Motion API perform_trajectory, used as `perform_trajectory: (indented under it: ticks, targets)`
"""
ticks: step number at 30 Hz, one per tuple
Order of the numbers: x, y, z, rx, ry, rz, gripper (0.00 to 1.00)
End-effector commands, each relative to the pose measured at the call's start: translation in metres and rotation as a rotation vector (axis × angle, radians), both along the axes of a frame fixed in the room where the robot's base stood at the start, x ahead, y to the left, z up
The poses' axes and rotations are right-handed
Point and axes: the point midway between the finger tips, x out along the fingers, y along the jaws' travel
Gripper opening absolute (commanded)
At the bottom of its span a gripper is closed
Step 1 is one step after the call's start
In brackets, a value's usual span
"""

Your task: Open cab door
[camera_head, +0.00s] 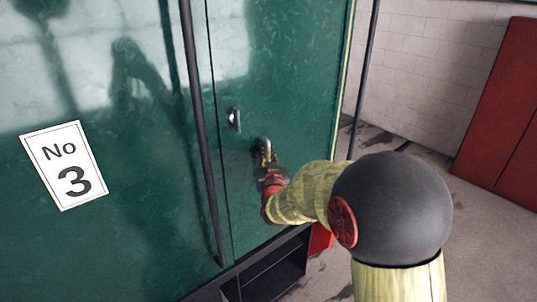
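The cab door (285,65) is a glossy green panel right of a dark vertical seam, and it looks closed. A small metal handle (234,119) sits on the door near that seam. My gripper (265,148) is in front of the door, to the right of and a little below the handle, apart from it in the picture. My arm reaches in from the lower right. The fingers are small and dark against the door, so I cannot tell whether they are open or shut, or whether they touch the panel.
A long dark vertical handrail (199,130) runs left of the door seam. A white sign (64,165) reading "No 3" is on the green side panel. A dark step (270,275) is below the door. A red cabinet (500,120) stands at the right by a white brick wall (425,70). Open floor lies between.

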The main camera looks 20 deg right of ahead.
Motion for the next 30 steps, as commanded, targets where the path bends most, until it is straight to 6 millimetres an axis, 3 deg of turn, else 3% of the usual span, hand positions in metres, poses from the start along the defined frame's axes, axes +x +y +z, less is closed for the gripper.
perform_trajectory:
  ticks: [5, 30]
  targets:
    - [-0.0001, 0.0001, 0.0, 0.0, 0.0, 0.0, 0.0]
    - [-0.0022, -0.0073, -0.0007, -0.001, -0.001, 0.004, 0.0]
